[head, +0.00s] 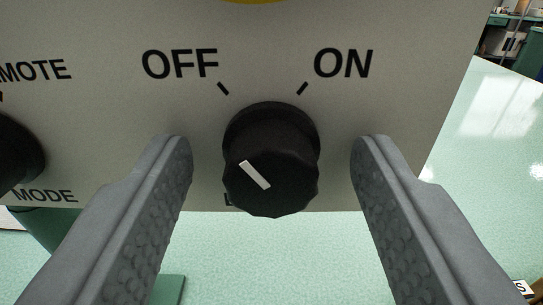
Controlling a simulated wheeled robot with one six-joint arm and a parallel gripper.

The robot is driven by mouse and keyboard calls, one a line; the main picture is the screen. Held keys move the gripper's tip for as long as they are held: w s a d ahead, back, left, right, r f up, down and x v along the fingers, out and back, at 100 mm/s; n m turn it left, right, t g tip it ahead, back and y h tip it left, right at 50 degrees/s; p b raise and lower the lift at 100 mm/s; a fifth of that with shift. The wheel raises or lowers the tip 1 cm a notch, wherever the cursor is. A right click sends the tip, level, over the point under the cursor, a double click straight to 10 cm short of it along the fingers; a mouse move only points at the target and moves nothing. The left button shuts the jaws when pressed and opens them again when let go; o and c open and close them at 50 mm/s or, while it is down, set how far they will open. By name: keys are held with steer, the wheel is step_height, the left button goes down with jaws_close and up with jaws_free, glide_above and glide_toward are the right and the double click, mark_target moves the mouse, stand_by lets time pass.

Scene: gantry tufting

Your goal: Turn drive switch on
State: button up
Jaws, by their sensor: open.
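The drive switch is a black ribbed knob (271,165) on a pale grey panel (270,30), in the middle of the head view. Its white pointer line slants up and left, toward the OFF mark (180,63). The ON mark (343,63) is up and right of the knob. My gripper (272,160) is open, with one grey finger to the left of the knob and one to the right. A gap shows between each finger and the knob. The label under the knob is mostly hidden by it.
A second black knob (15,155) with a MODE label (45,196) sits at the left edge, partly cut off. A bit of yellow (255,1) shows at the top. The panel ends just below the knob, with a pale green glossy floor (270,260) beyond.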

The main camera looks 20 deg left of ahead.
steer(key=c, duration=1)
steer(key=shift+o, duration=0.2)
steer(key=shift+m, duration=0.3)
steer(key=m, duration=0.9)
steer(key=shift+m, duration=2.3)
